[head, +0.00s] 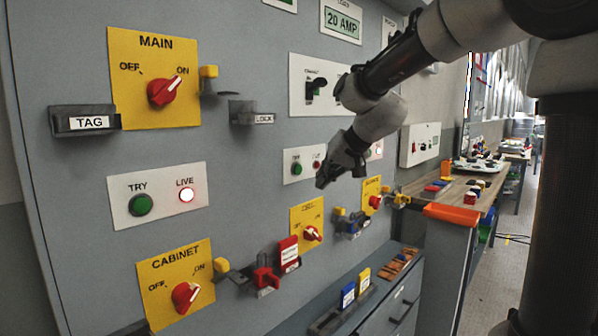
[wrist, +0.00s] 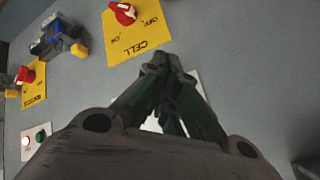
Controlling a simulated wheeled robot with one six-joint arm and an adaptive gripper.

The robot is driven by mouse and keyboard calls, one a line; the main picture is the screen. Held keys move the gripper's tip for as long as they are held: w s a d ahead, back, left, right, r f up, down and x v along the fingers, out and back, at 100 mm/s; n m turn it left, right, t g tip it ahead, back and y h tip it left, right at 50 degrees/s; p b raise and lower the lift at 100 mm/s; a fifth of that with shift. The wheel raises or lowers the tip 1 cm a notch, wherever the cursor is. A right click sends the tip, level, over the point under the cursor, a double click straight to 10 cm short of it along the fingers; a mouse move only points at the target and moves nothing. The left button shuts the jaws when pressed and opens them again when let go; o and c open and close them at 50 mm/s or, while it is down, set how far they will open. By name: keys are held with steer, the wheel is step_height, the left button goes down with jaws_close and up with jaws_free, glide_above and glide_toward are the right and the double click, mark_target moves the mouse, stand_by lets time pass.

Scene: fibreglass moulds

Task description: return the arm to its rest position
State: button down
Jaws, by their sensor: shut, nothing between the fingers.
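My arm reaches in from the upper right in the head view. My gripper (head: 324,181) hangs in front of the grey panel (head: 240,140), pointing down and left, above the yellow CELL plate (head: 306,222). In the wrist view my gripper (wrist: 160,66) has its fingertips together with nothing between them. The yellow CELL plate (wrist: 135,36) with its red knob lies just beyond the fingertips there. The fingers hide part of a white plate. I cannot tell whether the gripper touches the panel.
The panel carries the MAIN switch (head: 163,92), the CABINET switch (head: 185,296), a red lock (head: 265,279) and a LOCK holder (head: 251,113). A wooden bench (head: 470,200) with an orange edge stands at right. A ledge with tags (head: 348,295) runs below. Floor is open at far right.

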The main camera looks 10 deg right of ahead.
steer(key=s+d+f+g+h, duration=0.1)
steer(key=s+d, duration=0.3)
steer(key=s, duration=0.6)
steer(key=s+d+f+n+g+h, duration=0.1)
steer(key=s+d+f, duration=0.3)
steer(key=s, duration=0.7)
steer(key=s+d+f+g+h, duration=0.1)
steer(key=s+d+f+h, duration=0.1)
steer(key=s+d, duration=0.4)
steer(key=shift+s+d+f, duration=0.15)
steer(key=shift+s+f, duration=0.2)
steer(key=shift+s, duration=1.95)
